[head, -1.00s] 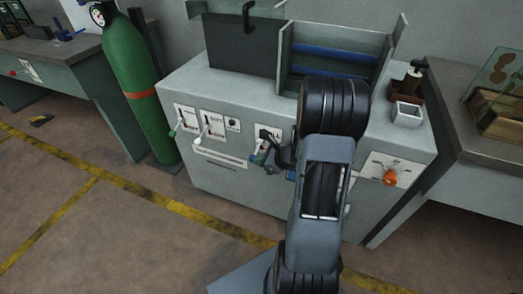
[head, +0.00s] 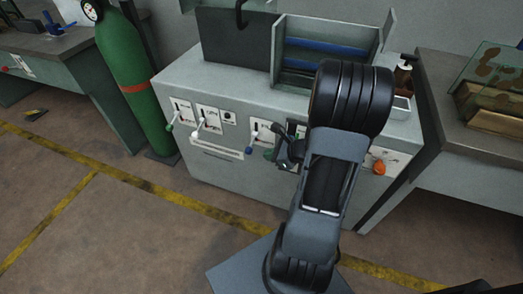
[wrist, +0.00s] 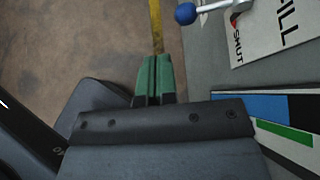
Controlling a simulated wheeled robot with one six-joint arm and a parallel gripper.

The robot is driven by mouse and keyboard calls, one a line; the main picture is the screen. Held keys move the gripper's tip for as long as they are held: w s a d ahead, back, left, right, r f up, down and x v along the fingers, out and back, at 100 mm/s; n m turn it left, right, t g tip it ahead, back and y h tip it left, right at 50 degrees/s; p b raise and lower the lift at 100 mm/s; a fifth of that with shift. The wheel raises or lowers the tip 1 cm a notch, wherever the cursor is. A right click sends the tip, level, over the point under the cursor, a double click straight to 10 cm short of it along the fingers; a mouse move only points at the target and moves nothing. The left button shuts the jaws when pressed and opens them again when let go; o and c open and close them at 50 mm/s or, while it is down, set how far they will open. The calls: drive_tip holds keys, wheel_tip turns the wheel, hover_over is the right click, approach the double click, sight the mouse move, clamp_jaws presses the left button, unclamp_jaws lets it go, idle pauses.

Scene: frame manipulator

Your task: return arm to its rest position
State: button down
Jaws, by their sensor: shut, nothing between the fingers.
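My arm reaches up the middle of the head view in front of a grey cabinet (head: 225,170). My gripper (head: 269,155) is small there, with green fingertips just right of a blue lever knob (head: 250,149). In the wrist view my gripper (wrist: 153,72) has its two green fingers together, with nothing between them. The blue knob (wrist: 186,13) is apart from them, up and to the right, beside a plate lettered SHUT and FILL (wrist: 262,28).
The cabinet front also has levers with a green knob (head: 169,127) and a white knob (head: 196,134), and an orange knob (head: 379,167). A green gas cylinder (head: 133,80) stands left. A workbench (head: 475,135) stands right. Open floor (head: 110,220) lies front left.

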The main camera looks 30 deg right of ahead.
drive_tip(key=s+r, duration=0.1)
drive_tip(key=s+d, duration=0.1)
drive_tip(key=s, duration=0.1)
drive_tip(key=s+r+p, duration=0.1)
drive_tip(key=s, duration=0.1)
drive_tip(key=shift+d+r, duration=0.3)
drive_tip(key=shift+d, duration=0.05)
drive_tip(key=s+a+r+n+g+h+p, duration=0.1)
drive_tip(key=s+a+r+n+g+p, duration=0.5)
drive_tip(key=n, duration=0.7)
drive_tip(key=w+a+r+n+h+p, duration=0.1)
drive_tip(key=a+r+n+p, duration=0.2)
drive_tip(key=r+n, duration=0.2)
drive_tip(key=w+a+r+n+h+p, duration=0.1)
drive_tip(key=a+r+n+h+p, duration=0.1)
drive_tip(key=r, duration=0.8)
drive_tip(key=w+a+r+n+h+p, duration=0.1)
drive_tip(key=a+r+n+h+p, duration=0.1)
drive_tip(key=a+r+n+p, duration=0.2)
wheel_tip(320, 180, up, 5)
drive_tip(key=n+p, duration=0.2)
drive_tip(key=n, duration=0.1)
drive_tip(key=shift+a+f+n+t, duration=0.2)
drive_tip(key=shift+a+n+t, duration=0.05)
drive_tip(key=shift+n+t, duration=0.05)
drive_tip(key=shift+d, duration=0.1)
